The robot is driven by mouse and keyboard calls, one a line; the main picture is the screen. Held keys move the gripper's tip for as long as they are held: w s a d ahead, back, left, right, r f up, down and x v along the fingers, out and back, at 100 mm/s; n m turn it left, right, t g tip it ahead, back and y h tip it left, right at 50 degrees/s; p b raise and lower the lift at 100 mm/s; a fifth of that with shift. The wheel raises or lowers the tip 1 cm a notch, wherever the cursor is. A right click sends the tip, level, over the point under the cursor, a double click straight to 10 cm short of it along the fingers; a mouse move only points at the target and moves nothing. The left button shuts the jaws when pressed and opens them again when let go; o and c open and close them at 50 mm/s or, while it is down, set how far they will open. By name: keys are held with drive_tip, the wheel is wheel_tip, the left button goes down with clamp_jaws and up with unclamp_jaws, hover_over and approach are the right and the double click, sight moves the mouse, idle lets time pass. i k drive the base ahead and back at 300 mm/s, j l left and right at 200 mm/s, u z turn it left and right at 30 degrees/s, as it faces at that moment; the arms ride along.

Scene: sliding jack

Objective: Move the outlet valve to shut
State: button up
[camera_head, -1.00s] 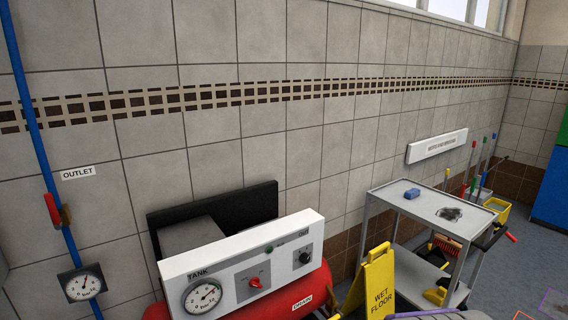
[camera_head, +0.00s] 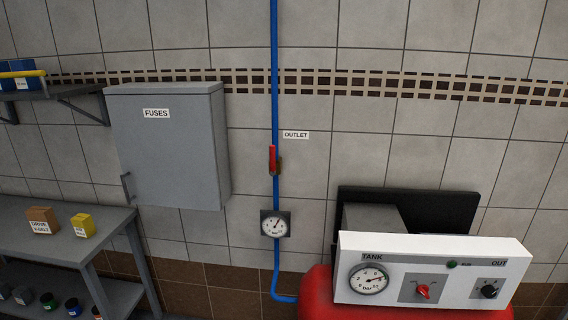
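The outlet valve (camera_head: 273,160) has a red lever and sits on the vertical blue pipe (camera_head: 275,70) on the tiled wall. Its lever points up, in line with the pipe. A white OUTLET label (camera_head: 295,135) is just to its upper right. A round pressure gauge (camera_head: 275,224) is on the pipe below the valve. My gripper is not in view.
A grey FUSES cabinet (camera_head: 165,150) hangs left of the pipe. A grey shelf table (camera_head: 70,235) with small boxes stands at lower left. A red tank (camera_head: 318,292) with a white control panel (camera_head: 435,245) stands at lower right.

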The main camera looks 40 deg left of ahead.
sight(272, 148)
drive_tip(key=u, duration=1.5)
drive_tip(key=i+j, duration=1.15)
